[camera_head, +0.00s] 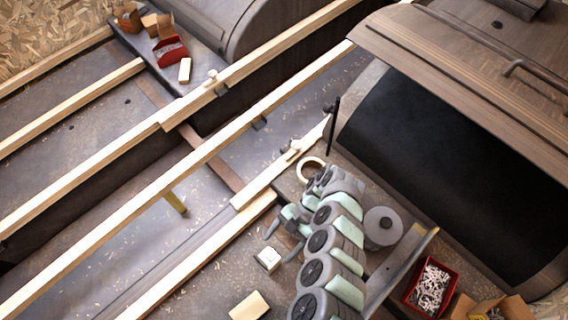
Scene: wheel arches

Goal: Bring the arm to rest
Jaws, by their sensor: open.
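My arm, grey with pale green panels, rises from the bottom centre and bends over at its top. My gripper (279,246) is at the left side of the bent arm, pointing down and left. Its two grey fingers are apart, with nothing seen between them. A small white block (268,260) lies just below the fingertips in the picture; I cannot tell how far under them it is.
A tape ring (311,169), grey spool (383,227), beige block (249,306) and red box of white pieces (433,287) surround my arm. A metal bracket (400,270) stands to its right. Wooden rails (190,172) cross at left. A large dark arch (440,150) fills the right.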

